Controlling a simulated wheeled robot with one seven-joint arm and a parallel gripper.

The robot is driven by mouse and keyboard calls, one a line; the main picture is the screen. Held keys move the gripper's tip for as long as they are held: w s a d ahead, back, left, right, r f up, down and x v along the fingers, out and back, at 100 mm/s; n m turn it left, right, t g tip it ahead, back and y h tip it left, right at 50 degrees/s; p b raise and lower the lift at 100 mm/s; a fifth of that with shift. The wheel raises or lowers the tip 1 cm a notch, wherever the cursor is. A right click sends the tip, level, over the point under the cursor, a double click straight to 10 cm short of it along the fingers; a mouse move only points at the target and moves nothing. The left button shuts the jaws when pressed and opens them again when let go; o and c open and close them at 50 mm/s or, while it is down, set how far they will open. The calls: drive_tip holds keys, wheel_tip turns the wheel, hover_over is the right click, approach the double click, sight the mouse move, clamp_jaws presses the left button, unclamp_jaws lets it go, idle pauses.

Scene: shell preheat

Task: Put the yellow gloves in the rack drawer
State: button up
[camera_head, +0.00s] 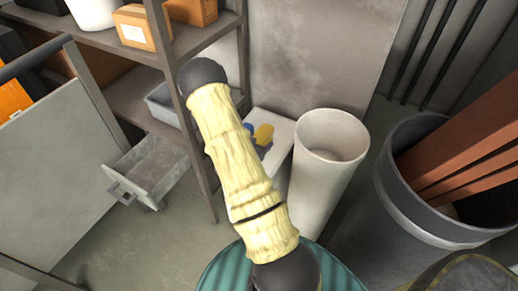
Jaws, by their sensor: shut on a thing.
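A small yellow thing (263,134), which may be the yellow gloves, shows just right of my arm, over a pale flat-topped surface. A small blue thing touches or overlaps its left side. It is too small to make out its shape. The rack drawer (148,170) is a grey metal tray pulled out from the low part of the rack, and its visible inside looks empty. My arm, in a pale yellow sleeve with dark joints, crosses the middle of the picture. My gripper does not show; my arm may hide it.
The metal rack (178,100) at left holds cardboard boxes (143,27) and a grey bin. A tall white bin (322,165) stands right of my arm. A dark grey barrel (405,195) with brown planks stands at far right. Open floor lies below the drawer.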

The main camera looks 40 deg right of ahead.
drive_tip(key=shift+f, duration=1.85)
drive_tip(key=shift+b, duration=0.3)
drive_tip(key=shift+f, duration=0.2)
drive_tip(key=o, duration=0.8)
drive_tip(key=shift+r, duration=0.15)
drive_tip(key=shift+a+r, duration=0.1)
drive_tip(key=shift+a, duration=0.05)
drive_tip(key=v, duration=1.1)
drive_tip(key=shift+s+a+r+p, duration=0.15)
drive_tip(key=shift+a+r+p, duration=0.1)
drive_tip(key=shift+p, duration=0.15)
